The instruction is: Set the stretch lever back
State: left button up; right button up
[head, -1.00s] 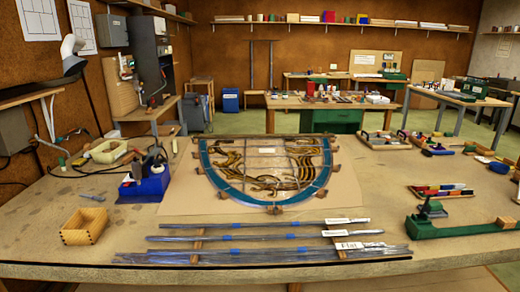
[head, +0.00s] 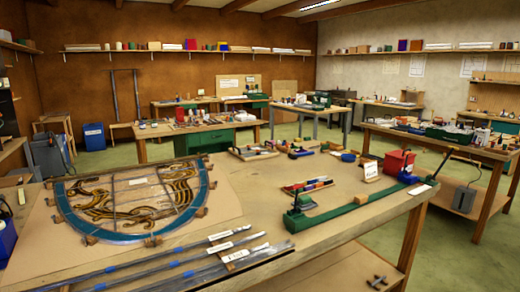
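A long green lead stretcher (head: 335,212) lies along the right front edge of the bench in the head view. A small green vise-like clamp (head: 296,203) stands at its near left end. A thin dark lever (head: 443,163) rises from its far right end and leans up and to the right. Neither of my grippers is in view.
A leaded panel (head: 135,203) lies on the bench at left, with long lead strips (head: 170,268) in front. A red box (head: 398,162) stands behind the stretcher. A side table (head: 450,140) stands at right.

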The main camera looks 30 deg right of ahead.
aim_at(453, 148)
jog(key=i+l, duration=0.1)
jog(key=l, duration=0.65)
jog(key=i+l+z, duration=0.1)
jog(key=l, duration=0.25)
jog(key=i+l, duration=0.1)
jog(key=l, duration=0.3)
jog(key=l+z, duration=0.15)
jog(key=l, duration=0.25)
jog(key=i+l, duration=0.15)
jog(key=l, duration=0.25)
jog(key=i+l+z, duration=0.1)
jog(key=l, duration=0.3)
jog(key=i+l, duration=0.1)
jog(key=l, duration=0.3)
jog(key=i+l+z, duration=0.15)
jog(key=l, duration=0.6)
jog(key=i+l+z, duration=0.15)
jog(key=l, duration=0.65)
jog(key=i+l+z, duration=0.1)
jog(key=l, duration=0.3)
jog(key=i+l, duration=0.15)
jog(key=l, duration=0.25)
jog(key=i+l+z, duration=0.15)
jog(key=l, duration=0.2)
jog(key=i+l, duration=0.1)
jog(key=l, duration=0.75)
